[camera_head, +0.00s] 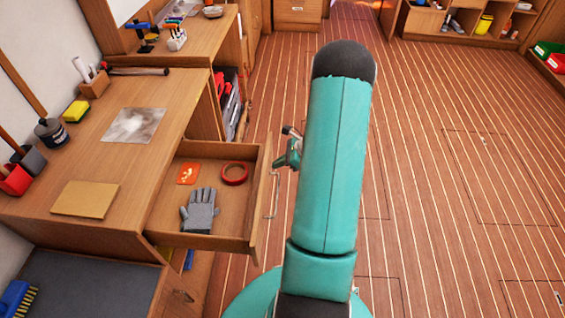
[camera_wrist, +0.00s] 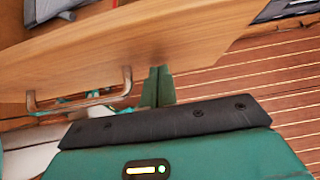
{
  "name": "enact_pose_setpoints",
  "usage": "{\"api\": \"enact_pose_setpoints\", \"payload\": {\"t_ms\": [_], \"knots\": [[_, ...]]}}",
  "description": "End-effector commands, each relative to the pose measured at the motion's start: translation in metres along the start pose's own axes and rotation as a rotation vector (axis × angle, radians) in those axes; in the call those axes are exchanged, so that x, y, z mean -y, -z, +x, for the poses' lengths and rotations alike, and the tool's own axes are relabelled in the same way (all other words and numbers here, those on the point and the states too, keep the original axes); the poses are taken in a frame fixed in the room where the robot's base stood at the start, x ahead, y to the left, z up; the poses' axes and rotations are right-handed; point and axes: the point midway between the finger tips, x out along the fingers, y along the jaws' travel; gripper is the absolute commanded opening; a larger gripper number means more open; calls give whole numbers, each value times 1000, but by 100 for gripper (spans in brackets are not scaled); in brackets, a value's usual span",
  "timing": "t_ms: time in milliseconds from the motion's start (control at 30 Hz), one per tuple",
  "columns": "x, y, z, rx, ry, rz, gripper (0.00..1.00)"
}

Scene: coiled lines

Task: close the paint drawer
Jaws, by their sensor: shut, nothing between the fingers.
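The paint drawer (camera_head: 222,207) is pulled out from under the wooden bench on the left in the head view. It holds a grey glove (camera_head: 200,211), a red tape ring (camera_head: 234,173) and an orange packet (camera_head: 187,174). Its front carries a metal handle (camera_head: 273,186). In the wrist view the drawer front (camera_wrist: 130,50) fills the upper part, with the handle (camera_wrist: 80,98) at left. My gripper (camera_wrist: 158,84) is shut and empty, right of the handle, its fingertips at or very near the front panel; contact is unclear. In the head view my gripper (camera_head: 284,158) is partly hidden by my arm.
The bench top (camera_head: 100,150) above the drawer carries a tan board (camera_head: 85,199), a sheet (camera_head: 131,126) and a yellow sponge (camera_head: 75,111). A shelf with red items (camera_head: 229,98) stands behind the drawer. The plank floor (camera_head: 440,180) to the right is open.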

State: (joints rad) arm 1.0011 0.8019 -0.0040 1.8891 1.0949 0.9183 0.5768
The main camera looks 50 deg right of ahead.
Motion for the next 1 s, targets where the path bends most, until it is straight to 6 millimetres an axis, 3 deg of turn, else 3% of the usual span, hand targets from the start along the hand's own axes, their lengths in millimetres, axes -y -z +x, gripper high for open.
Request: {"api": "enact_pose_setpoints", "payload": {"t_ms": [267, 467, 667, 1000], "knots": [[0, -2, 2, 0, -1, -1, 0], [0, -17, 17, 1, -2, -2, 0], [-1, -46, 46, 1, -4, -4, 0], [-1, -112, 113, 1, -4, -4, 0]]}}
